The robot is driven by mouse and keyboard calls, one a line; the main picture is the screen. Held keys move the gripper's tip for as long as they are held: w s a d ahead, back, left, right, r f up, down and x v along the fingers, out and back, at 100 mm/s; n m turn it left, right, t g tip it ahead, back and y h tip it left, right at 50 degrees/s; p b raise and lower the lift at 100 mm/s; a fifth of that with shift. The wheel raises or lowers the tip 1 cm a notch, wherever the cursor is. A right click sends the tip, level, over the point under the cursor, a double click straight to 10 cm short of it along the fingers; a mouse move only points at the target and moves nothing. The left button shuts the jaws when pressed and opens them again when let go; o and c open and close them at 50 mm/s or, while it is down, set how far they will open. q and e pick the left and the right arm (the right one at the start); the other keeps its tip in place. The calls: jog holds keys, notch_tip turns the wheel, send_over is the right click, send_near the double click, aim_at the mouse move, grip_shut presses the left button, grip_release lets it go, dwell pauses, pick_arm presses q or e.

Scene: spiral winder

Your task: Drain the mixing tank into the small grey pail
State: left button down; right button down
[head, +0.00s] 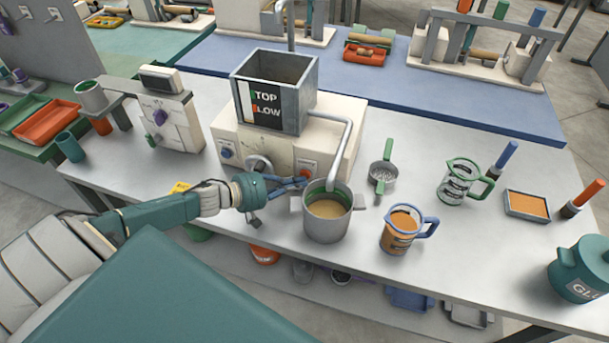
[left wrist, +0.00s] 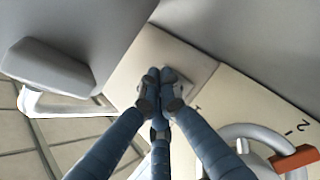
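The mixing tank (head: 307,115), a grey open-topped box with a sign reading "TOP" and "LOW", stands on a cream machine base (head: 345,115). Its bent pipe (head: 346,145) comes down over the small grey pail (head: 326,228). Tan liquid shows in the pail; whether any is flowing cannot be told. My right gripper is out of view.
A handwheel (head: 258,165) and blue knob (head: 227,152) are left of my gripper. Right of the pail stand an orange-filled jug (head: 399,233), a strainer (head: 383,174), a green-handled jug (head: 456,181) and an orange tray (head: 527,206). A teal pot (head: 580,270) is at far right.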

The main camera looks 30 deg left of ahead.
pick_arm(q)
jog(key=shift+w+a+r, duration=0.1)
jog(key=shift+w, duration=0.4)
dwell(2.6)
jog(key=shift+s, duration=0.1)
dwell(1.0)
jog(key=shift+s+p, duration=0.35)
jog(key=shift+p, duration=0.1)
jog(key=shift+s+d, duration=0.2)
jog(key=shift+s, duration=0.25)
jog(key=shift+p, duration=0.3)
